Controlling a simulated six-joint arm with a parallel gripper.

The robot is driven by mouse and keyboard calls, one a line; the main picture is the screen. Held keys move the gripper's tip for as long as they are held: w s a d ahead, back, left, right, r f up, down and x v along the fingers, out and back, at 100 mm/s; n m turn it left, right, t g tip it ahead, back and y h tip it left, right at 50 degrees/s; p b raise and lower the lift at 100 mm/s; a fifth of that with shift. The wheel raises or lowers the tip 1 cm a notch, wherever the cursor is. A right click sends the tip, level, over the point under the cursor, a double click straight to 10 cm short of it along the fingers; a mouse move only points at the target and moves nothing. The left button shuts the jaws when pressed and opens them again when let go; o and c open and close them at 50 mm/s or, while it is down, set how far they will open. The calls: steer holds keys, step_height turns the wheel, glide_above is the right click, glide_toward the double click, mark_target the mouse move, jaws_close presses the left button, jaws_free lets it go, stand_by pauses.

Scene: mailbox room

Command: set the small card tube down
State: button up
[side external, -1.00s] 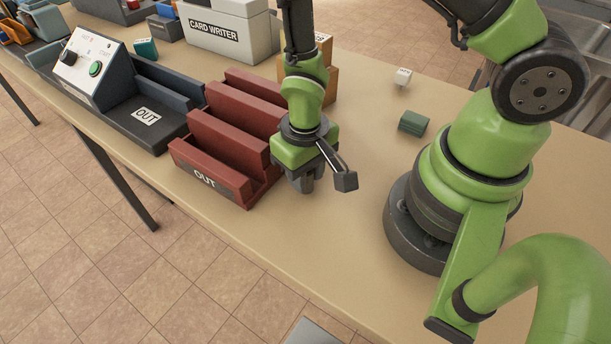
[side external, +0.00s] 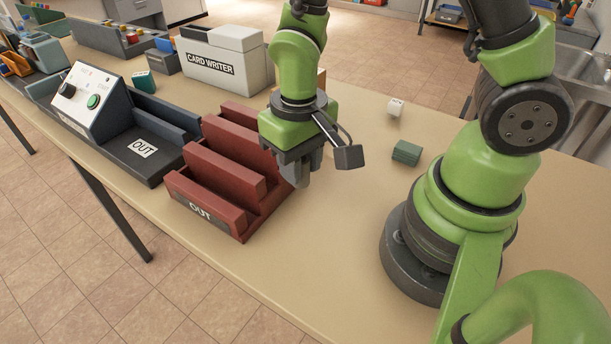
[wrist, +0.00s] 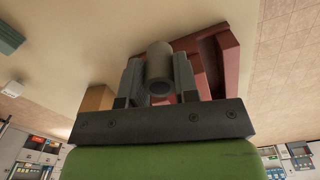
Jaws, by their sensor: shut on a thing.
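My gripper (side external: 297,176) is shut on the small card tube (wrist: 159,62), a short grey-brown cylinder. In the wrist view the tube sits between the two dark fingers of the gripper (wrist: 157,80), with its round end facing the camera. In the side view the tube is hard to tell from the grey fingers. The gripper points down above the tan table (side external: 310,255), close to the right side of the red OUT rack (side external: 222,178). The tube appears clear of the table, though its exact height is unclear.
The card writer (side external: 222,62) stands behind. A green block (side external: 406,153) and a small white block (side external: 395,107) lie to the right. The table in front of the gripper is bare.

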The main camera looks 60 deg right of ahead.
step_height(320, 180, up, 6)
steer(key=d+m, duration=1.7)
steer(key=d, duration=0.3)
step_height(320, 180, down, 10)
steer(key=shift+s+f, duration=0.1)
steer(key=shift+f, duration=2.45)
steer(key=shift+f, duration=0.15)
steer(key=o, duration=0.9)
